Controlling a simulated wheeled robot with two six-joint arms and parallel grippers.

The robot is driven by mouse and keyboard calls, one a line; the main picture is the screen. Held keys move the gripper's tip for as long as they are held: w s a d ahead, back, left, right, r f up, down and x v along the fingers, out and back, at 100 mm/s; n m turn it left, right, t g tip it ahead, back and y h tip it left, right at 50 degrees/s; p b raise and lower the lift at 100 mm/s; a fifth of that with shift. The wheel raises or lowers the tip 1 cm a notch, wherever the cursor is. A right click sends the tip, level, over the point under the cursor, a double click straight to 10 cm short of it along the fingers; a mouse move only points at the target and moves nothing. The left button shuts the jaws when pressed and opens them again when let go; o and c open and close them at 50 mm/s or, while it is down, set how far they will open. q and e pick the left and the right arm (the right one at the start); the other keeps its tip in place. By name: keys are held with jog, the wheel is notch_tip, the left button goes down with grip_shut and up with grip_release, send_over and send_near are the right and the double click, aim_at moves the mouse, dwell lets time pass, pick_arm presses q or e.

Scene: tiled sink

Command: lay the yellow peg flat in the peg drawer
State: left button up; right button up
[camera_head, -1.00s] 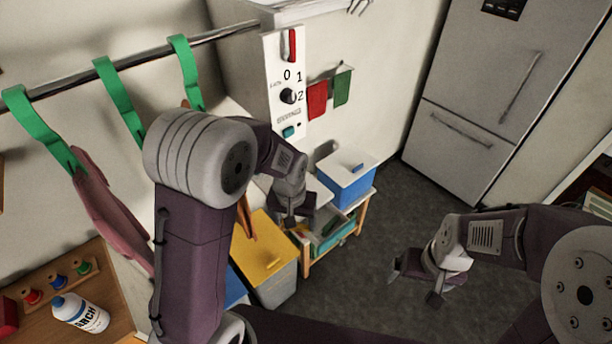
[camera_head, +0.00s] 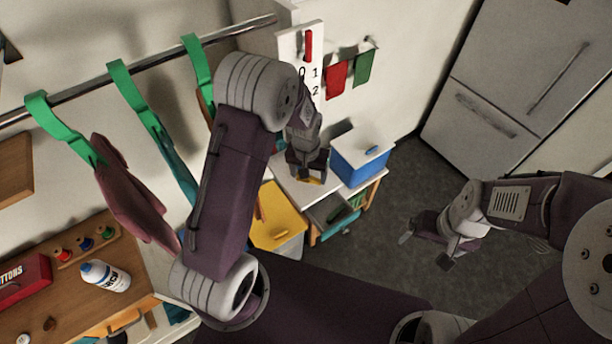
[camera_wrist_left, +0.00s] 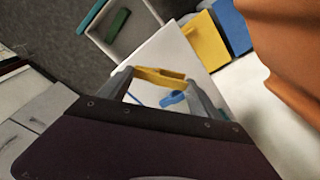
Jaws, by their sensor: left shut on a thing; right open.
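My left gripper (camera_head: 306,172) is shut on the yellow peg (camera_wrist_left: 160,77). The peg lies crosswise between the fingertips in the left wrist view, and a bit of it shows under the gripper in the head view (camera_head: 313,181). The gripper is over the white top of a small stand. The drawer (camera_head: 327,230) is pulled out below that top, and it shows at the upper left of the left wrist view (camera_wrist_left: 146,20). A green peg (camera_wrist_left: 117,24) lies in it. My right gripper (camera_head: 425,250) is open and empty over the floor, right of the stand.
A blue box (camera_head: 352,171) with a pale lid stands on the stand, right of my left gripper. A yellow-lidded bin (camera_head: 278,222) stands to the left of the drawer. Clothes hang from green pegs (camera_head: 128,84) on a rail at left. The floor (camera_head: 400,185) at right is clear.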

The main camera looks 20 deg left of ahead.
aim_at(305, 181)
pick_arm(q)
jog(key=shift+w+a+f, duration=0.2)
jog(key=shift+a+f, duration=0.05)
jog(key=shift+a, duration=0.2)
jog(key=shift+a+f, duration=0.1)
jog(key=shift+a, duration=0.05)
jog(key=shift+s+f, duration=0.1)
jog(key=shift+s, duration=0.1)
notch_tip(305, 181, down, 4)
jog(key=shift+r+p, duration=0.25)
jog(key=shift+p, duration=0.6)
jog(key=shift+w+f, duration=0.15)
jog(key=shift+f, duration=0.15)
jog(key=o, duration=1.3)
jog(key=shift+s, duration=0.2)
jog(key=shift+w, duration=0.1)
